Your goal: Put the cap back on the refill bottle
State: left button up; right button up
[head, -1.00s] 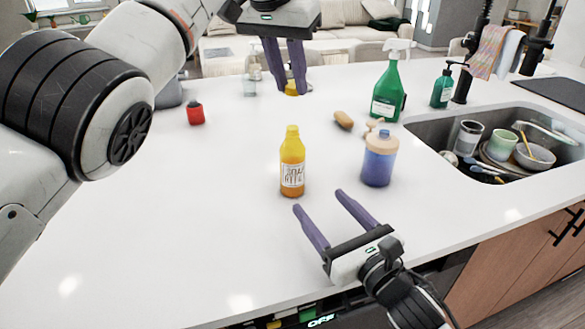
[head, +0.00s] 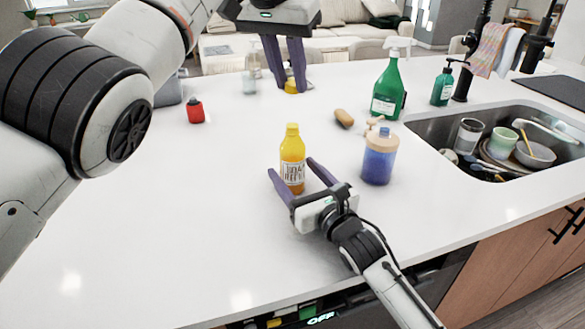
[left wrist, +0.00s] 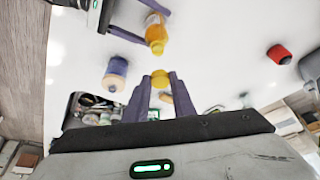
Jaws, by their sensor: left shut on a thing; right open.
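The refill bottle (head: 292,150) is yellow with a white label and stands upright on the counter. It also shows in the left wrist view (left wrist: 157,36). My right gripper (head: 291,167) is open, with its fingertips on either side of the bottle's lower body; contact cannot be told. My left gripper (head: 289,90) is raised at the top of the head view. It is shut on the yellow cap (left wrist: 161,80), which shows between its fingertips in the left wrist view. The cap is apart from the bottle.
A green spray bottle (head: 388,95) and soap dispenser (head: 442,88) stand near the sink (head: 430,127), which holds dishes. A red container (head: 195,111) stands left.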

jog(key=shift+c, duration=0.3)
jog(key=c, duration=1.5)
pick_arm(q)
send_over(292, 126)
jog(key=shift+s+a+f, duration=0.1)
jog(key=shift+s+f, duration=0.05)
jog(key=shift+f, duration=0.7)
jog(key=shift+s+a+f, duration=0.1)
jog(key=shift+s+f, duration=0.05)
jog(key=shift+f, duration=0.7)
jog(key=shift+s+a+f, duration=0.1)
jog(key=shift+s+f, duration=0.05)
jog(key=shift+f, duration=0.7)
jog(key=shift+f, duration=0.9)
jog(key=shift+f, duration=0.55)
pick_arm(e)
grip_shut()
